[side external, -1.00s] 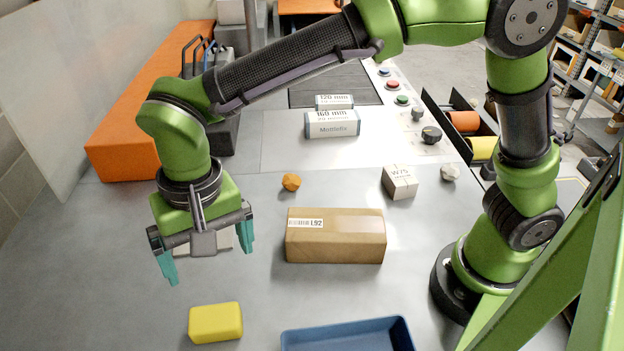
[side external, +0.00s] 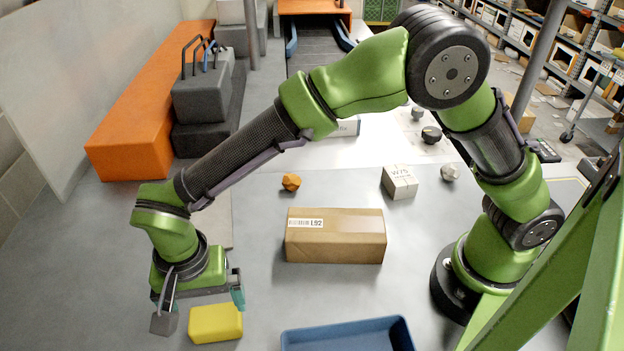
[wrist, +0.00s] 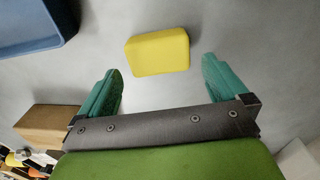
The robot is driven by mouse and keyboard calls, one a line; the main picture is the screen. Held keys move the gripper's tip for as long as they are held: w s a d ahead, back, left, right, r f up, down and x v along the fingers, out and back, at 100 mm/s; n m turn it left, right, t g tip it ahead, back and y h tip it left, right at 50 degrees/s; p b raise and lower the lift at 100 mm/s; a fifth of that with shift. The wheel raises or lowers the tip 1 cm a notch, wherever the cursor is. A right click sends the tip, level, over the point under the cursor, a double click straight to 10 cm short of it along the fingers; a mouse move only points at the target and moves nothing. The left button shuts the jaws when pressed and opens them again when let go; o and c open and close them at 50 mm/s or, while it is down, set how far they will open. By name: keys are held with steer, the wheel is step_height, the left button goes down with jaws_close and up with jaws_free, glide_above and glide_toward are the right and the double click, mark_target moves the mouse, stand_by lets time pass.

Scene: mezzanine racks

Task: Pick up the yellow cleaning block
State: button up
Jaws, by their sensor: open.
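The yellow cleaning block (side external: 216,323) lies flat on the grey table near the front edge of the side view. My gripper (side external: 202,298) is close to it, with its body just above and behind the block in the picture. In the wrist view the block (wrist: 158,52) lies ahead of the two teal fingers, roughly centred across the gap. My gripper (wrist: 161,78) is open and nothing is between its fingers. One finger is mostly hidden by the wrist bracket in the side view.
A blue tray (side external: 348,334) stands to the right of the block, with bare table between. A brown box (side external: 335,240) labelled L92 sits behind the tray. A small orange object (side external: 291,182), a white W75 box (side external: 400,182) and a pale lump (side external: 449,172) stand farther back.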

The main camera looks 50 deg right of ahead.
mark_target(213, 317)
steer(key=shift+s+f, duration=0.1)
steer(key=shift+f, duration=2.7)
steer(key=shift+c, duration=0.2)
